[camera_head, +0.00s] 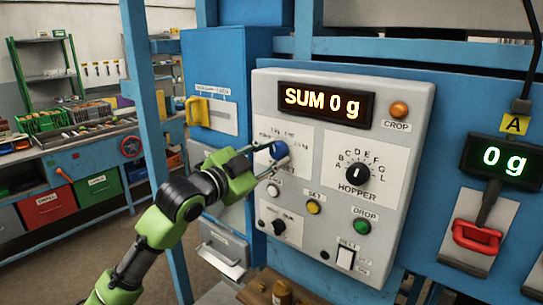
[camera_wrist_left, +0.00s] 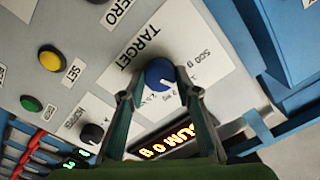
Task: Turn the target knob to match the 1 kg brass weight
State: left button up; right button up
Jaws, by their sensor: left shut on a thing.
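The target knob (camera_head: 279,150) is a round blue knob on the upper left of the grey control panel. It also shows in the left wrist view (camera_wrist_left: 159,73), beside the printed word TARGET. My left gripper (camera_head: 268,160) reaches it from the left and is shut on it, one finger on each side in the wrist view (camera_wrist_left: 160,80). The scale marks around the knob are partly hidden and too small to read surely. A brass-coloured piece (camera_head: 282,292) stands on a wooden block at the bottom; its marking cannot be read. My right gripper is not in view.
The panel's display (camera_head: 325,104) reads SUM 0 g. The black HOPPER knob (camera_head: 357,174), yellow SET button (camera_head: 313,207) and green DROP button (camera_head: 362,226) are nearby. Another display (camera_head: 498,157) reads 0 g above a red handle (camera_head: 477,237). A blue post stands left.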

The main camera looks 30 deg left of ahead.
pick_arm(q)
jog(key=o, duration=1.1)
jog(key=s, duration=1.2)
jog(key=shift+a, duration=0.45)
jog(key=shift+a+f, duration=0.1)
